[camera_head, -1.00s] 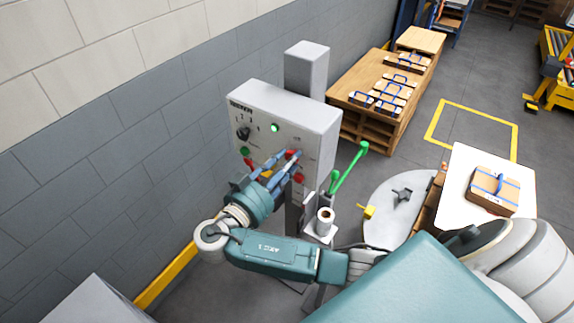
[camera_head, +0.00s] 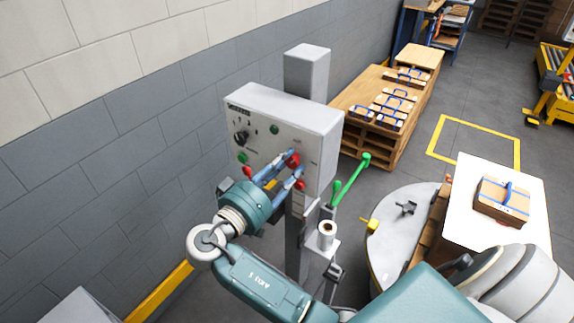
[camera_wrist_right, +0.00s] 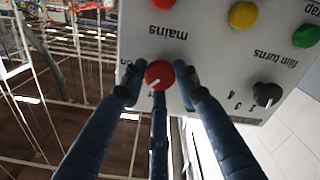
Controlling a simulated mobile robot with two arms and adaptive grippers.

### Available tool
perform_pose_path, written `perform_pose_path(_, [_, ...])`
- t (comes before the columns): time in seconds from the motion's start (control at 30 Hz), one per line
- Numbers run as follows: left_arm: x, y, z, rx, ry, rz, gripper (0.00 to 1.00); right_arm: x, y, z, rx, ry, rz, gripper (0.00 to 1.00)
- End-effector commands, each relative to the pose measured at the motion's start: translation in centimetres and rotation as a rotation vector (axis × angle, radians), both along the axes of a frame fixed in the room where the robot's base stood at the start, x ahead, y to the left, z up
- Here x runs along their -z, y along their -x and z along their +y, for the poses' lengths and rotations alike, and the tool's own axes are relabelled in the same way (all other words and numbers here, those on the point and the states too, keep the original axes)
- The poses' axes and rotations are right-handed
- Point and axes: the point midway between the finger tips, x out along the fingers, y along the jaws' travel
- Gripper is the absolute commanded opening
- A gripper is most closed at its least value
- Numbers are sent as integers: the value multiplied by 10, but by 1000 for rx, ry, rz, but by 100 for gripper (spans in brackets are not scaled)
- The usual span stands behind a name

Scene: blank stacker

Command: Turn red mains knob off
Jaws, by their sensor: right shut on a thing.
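The red mains knob (camera_head: 293,160) is on the front of the grey control panel (camera_head: 318,130). In the right wrist view the knob (camera_wrist_right: 159,74) has a white pointer line slanting down and left, with "mains" printed above it and "on" to its left; fingers partly hide the other marking. My right gripper (camera_head: 292,167) is shut on the knob, its blue fingers (camera_wrist_right: 158,92) around it. The panel's round green lamp (camera_head: 274,129) looks dark. My left gripper is not in view.
A black selector (camera_head: 241,139), a green button (camera_head: 242,158) and red controls (camera_head: 300,184) sit near the knob. A brick wall lies behind the panel.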

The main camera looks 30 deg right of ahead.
Motion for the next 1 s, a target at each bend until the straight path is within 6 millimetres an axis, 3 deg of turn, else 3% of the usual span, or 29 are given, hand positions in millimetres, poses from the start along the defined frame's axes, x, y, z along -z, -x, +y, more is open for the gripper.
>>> perform_pose_path(0.03, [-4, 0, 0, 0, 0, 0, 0, -9, -3, 1, -6, 25, 26, 5])
perform_pose_path(0.6, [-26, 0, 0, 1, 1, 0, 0, -8, -4, 2, -7, 212, 477, 5])
perform_pose_path(1.0, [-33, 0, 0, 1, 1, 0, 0, -6, -5, 2, -9, 273, 620, 5])
